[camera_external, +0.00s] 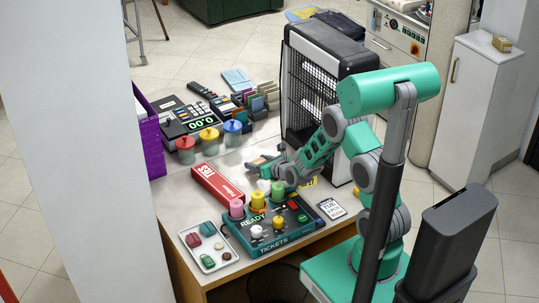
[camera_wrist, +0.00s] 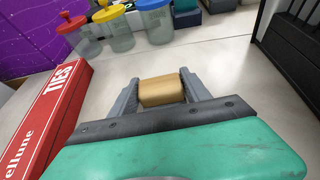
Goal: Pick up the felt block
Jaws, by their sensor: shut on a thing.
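The felt block (camera_wrist: 161,92) shows in the wrist view as a tan, rounded block between the two grey fingers of my gripper (camera_wrist: 160,84). The fingers are shut on its left and right sides. In the external view my gripper (camera_external: 259,168) is low over the grey counter, between the red TIES box and the black heater-like unit. The block is too small and covered to make out clearly there. I cannot tell whether it touches the counter or hangs just above it.
The red TIES box (camera_external: 218,185) lies left of my gripper. Lidded jars (camera_external: 209,140) stand behind it. A tall black grilled unit (camera_external: 310,85) stands to the right. A teal READY/TICKETS panel (camera_external: 262,228) with knobs and a white tray (camera_external: 207,246) are in front.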

